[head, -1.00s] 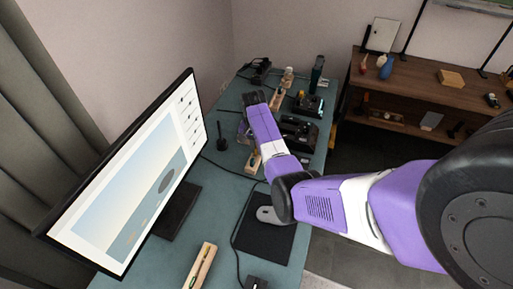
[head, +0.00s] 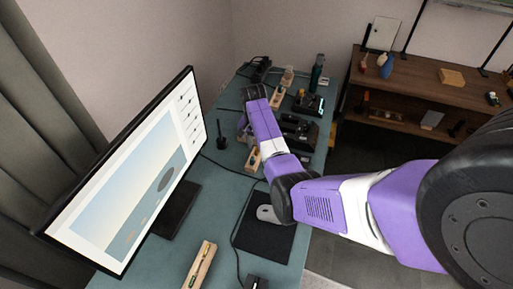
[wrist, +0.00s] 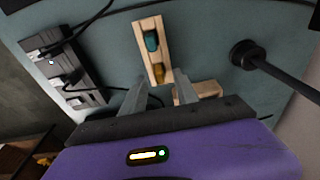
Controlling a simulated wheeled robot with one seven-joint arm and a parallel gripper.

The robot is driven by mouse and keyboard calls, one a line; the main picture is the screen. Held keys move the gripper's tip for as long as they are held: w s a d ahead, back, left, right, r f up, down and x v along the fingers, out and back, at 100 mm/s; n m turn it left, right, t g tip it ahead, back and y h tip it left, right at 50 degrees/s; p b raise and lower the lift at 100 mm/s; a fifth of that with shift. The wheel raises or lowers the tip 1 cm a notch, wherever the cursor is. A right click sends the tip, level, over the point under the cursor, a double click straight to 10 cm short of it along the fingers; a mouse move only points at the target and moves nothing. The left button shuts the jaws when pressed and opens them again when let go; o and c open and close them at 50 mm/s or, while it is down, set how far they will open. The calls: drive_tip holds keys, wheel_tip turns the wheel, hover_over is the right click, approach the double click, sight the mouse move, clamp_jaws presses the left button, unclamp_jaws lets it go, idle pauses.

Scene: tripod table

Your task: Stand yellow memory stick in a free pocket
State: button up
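In the wrist view, a pale wooden block (wrist: 142,27) holds a teal piece (wrist: 151,41) and an amber-yellow piece (wrist: 158,73), which may be the yellow memory stick. I cannot tell how deep either sits. My gripper (wrist: 177,88) has its two fingers apart with nothing seen held between them. A second wooden piece (wrist: 184,94) shows between the fingers, partly hidden by the right one. In the head view, my arm hides most of the gripper; a small wooden block (head: 253,161) lies beside it.
A black strip with plugs and cables (wrist: 72,75) lies left in the wrist view; a black stand (wrist: 247,54) is on the right. In the head view, a monitor (head: 130,180) fills the left, with a mouse pad (head: 265,240) and another wooden block (head: 200,265) in front.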

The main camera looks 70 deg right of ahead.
sight(256, 150)
drive_tip(key=r, duration=0.5)
drive_tip(key=shift+a+r, duration=0.3)
drive_tip(key=shift+a, duration=0.05)
